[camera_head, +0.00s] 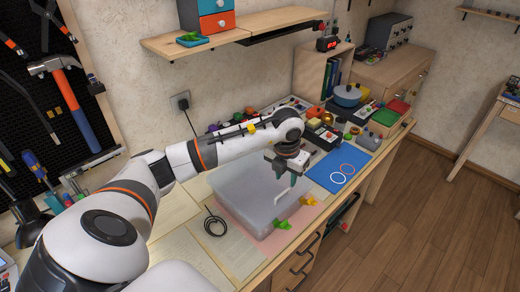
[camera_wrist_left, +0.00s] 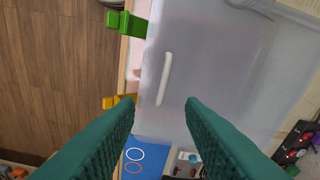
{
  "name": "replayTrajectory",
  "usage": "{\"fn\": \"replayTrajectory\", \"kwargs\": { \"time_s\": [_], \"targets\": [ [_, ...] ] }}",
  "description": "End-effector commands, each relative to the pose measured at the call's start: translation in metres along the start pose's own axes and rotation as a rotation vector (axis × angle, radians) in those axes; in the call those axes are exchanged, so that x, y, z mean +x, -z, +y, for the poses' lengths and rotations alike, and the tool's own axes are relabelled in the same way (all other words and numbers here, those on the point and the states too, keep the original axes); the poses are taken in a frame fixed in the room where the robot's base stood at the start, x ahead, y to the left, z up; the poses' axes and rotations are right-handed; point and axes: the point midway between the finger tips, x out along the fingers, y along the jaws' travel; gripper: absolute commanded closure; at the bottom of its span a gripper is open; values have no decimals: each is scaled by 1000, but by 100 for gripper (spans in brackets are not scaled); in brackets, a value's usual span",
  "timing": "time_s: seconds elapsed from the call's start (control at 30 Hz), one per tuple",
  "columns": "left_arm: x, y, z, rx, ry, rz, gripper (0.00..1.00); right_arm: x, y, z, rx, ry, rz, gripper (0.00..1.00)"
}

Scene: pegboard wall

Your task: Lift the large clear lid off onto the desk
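The large clear lid (camera_head: 238,182) lies on a translucent box on the desk (camera_head: 180,208). A white bar handle (camera_head: 283,196) stands out on the lid near its right side. My left gripper (camera_head: 284,180) hangs over that part of the lid, fingers pointing down. In the left wrist view the gripper (camera_wrist_left: 160,104) is open and empty, its green fingers wide apart. The handle (camera_wrist_left: 165,78) shows beyond the fingertips, roughly between them, and the lid (camera_wrist_left: 215,70) fills the upper right. My right gripper is not in view.
A green clip (camera_head: 282,224) and a yellow clip (camera_head: 308,200) are at the box's front side. A blue mat (camera_head: 336,172) with two rings lies right of the box. A black cable coil (camera_head: 214,226) lies left of it. Small items crowd the desk's back.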

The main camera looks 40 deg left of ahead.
Motion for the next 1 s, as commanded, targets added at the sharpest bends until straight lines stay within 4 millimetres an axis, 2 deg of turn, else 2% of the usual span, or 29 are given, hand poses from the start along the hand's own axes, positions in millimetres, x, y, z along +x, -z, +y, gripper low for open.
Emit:
{"fn": "replayTrajectory", "kwargs": {
  "time_s": [0.07,0.17,0.27,0.4,0.47,0.6,0.83,1.0],
  "targets": [
    [8,0,1,-1,-1,-2,64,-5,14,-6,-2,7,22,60],
    [14,0,1,1,-1,0,64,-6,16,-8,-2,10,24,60],
    [22,1,2,0,-2,-4,64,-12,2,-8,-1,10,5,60],
    [43,5,5,0,-3,-5,64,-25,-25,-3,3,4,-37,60],
    [52,5,4,-1,-3,-3,64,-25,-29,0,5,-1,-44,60],
    [65,5,4,1,-2,-1,64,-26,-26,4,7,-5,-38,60],
    [66,5,4,1,-2,1,64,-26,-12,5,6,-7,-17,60],
    [66,5,4,1,-2,1,92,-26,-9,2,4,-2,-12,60]
  ]
}}
